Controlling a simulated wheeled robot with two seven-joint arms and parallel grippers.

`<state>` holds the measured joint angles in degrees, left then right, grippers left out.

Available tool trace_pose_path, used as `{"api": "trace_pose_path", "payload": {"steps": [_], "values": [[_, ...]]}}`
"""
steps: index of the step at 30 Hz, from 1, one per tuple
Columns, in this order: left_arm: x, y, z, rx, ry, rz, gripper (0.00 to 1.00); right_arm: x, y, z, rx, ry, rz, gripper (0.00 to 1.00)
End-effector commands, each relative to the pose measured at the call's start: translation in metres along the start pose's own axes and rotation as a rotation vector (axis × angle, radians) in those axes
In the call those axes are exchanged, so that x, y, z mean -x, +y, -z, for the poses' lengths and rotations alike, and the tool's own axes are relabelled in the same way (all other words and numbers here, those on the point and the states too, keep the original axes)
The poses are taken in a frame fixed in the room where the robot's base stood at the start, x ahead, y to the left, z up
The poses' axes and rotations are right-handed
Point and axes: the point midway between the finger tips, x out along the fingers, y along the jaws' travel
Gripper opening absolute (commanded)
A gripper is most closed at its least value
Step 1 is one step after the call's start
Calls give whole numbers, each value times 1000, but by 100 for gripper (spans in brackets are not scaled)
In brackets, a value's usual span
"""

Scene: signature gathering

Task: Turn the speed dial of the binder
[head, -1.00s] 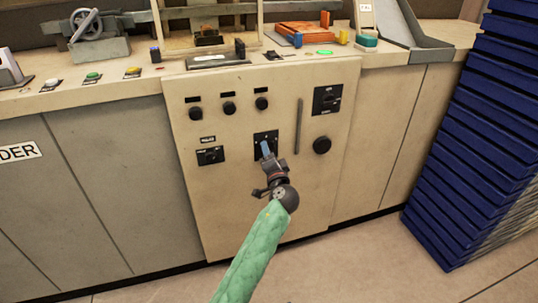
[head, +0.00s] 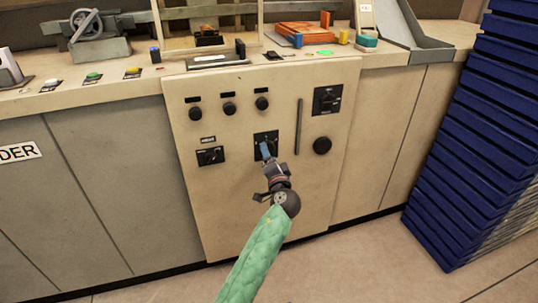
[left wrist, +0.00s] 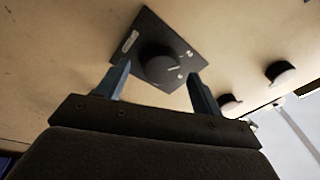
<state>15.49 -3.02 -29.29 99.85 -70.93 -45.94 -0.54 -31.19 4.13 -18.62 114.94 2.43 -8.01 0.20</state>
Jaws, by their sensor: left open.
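The binder's cream front panel (head: 255,215) carries several black knobs and dials. One dial on a square black plate (head: 274,138) is at the panel's middle; my left gripper (head: 266,150) is right in front of it and partly hides it. In the left wrist view the round black dial (left wrist: 158,66) with a white pointer mark sits between the two blue-grey fingers of my left gripper (left wrist: 158,76). The fingers are open, one on each side of the dial; I cannot tell whether they touch it. The plate's lettering is too small to read. My right gripper is not in view.
Other dials are close by: one on a plate at left (head: 210,156), one at upper right (head: 327,99) and a round knob (head: 322,145). A vertical slot (head: 299,126) lies just right of the gripper. A stack of blue trays (head: 480,140) stands at far right.

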Motion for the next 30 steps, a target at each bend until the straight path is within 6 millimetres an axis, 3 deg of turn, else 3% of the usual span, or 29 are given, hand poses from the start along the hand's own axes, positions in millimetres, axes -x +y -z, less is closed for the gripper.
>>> {"api": "trace_pose_path", "payload": {"steps": [6,12,20,30], "values": [[35,1,0,2,0,-1,67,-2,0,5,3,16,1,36],[57,0,-1,1,-1,0,67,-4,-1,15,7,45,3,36],[64,-1,0,1,-1,1,67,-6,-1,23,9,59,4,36],[64,0,0,2,-1,1,67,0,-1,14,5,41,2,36]]}}
